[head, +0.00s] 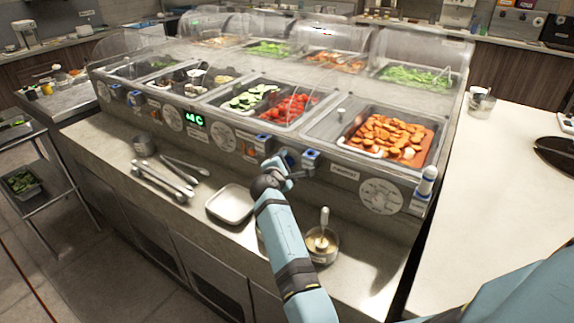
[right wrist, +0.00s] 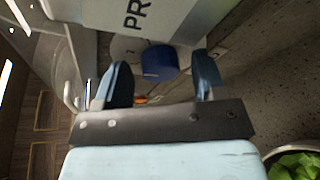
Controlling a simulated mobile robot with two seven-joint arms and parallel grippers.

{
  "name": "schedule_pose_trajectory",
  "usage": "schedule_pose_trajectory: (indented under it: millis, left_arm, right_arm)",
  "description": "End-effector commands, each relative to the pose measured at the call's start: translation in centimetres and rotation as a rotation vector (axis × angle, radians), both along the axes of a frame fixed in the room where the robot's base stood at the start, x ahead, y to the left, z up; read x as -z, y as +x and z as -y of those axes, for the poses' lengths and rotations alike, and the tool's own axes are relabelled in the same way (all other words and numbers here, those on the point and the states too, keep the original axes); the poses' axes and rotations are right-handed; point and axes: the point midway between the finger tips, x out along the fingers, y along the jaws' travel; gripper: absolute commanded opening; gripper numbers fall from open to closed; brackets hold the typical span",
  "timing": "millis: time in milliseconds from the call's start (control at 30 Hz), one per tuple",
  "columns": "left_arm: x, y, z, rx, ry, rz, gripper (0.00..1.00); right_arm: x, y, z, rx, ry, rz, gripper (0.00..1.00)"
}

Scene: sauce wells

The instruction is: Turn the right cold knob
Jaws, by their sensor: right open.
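A blue knob (head: 311,155) sits on the sloped front panel of the sauce well counter, just right of my right gripper (head: 288,162). In the right wrist view a dark blue knob (right wrist: 160,62) stands between and a little beyond the two fingertips of my right gripper (right wrist: 163,82). The fingers are open, with a gap visible around the knob. I cannot tell whether either finger touches it. The wrist hides part of the panel behind it. My left gripper is not in view.
Food wells with a clear cover fill the counter top. A green-lit display (head: 195,119) is left on the panel. An empty metal tray (head: 231,204), tongs (head: 165,183) and a small pot (head: 322,243) lie on the ledge below. A blue-and-white cylinder (head: 427,181) is at the panel's right end.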

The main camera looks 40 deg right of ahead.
Motion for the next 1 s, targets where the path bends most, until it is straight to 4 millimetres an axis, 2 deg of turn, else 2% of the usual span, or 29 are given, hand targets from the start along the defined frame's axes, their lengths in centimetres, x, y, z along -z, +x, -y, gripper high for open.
schedule_pose_trajectory:
  millis: [67, 200, 267, 300, 667, 1000]
  left_arm:
    - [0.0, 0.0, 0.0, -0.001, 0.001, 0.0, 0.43]
    - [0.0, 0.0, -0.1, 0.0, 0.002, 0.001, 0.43]
    - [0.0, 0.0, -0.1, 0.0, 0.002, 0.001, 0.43]
    - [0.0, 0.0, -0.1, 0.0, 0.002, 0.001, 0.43]
    - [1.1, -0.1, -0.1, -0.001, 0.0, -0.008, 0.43]
    - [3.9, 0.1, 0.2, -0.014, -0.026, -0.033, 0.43]
  right_arm:
    - [0.0, 0.0, 0.0, 0.0, 0.0, 0.0, 0.64]
    - [0.0, 0.0, 0.0, 0.0, 0.0, 0.0, 0.32]
    - [0.0, 0.0, 0.0, 0.0, 0.0, 0.0, 0.18]
    - [0.0, 0.0, 0.0, 0.0, 0.0, 0.0, 0.15]
    - [0.3, 0.0, 0.1, 0.001, 0.021, 0.055, 0.15]
    - [0.8, -0.1, 0.2, 0.0, 0.113, 0.282, 0.15]
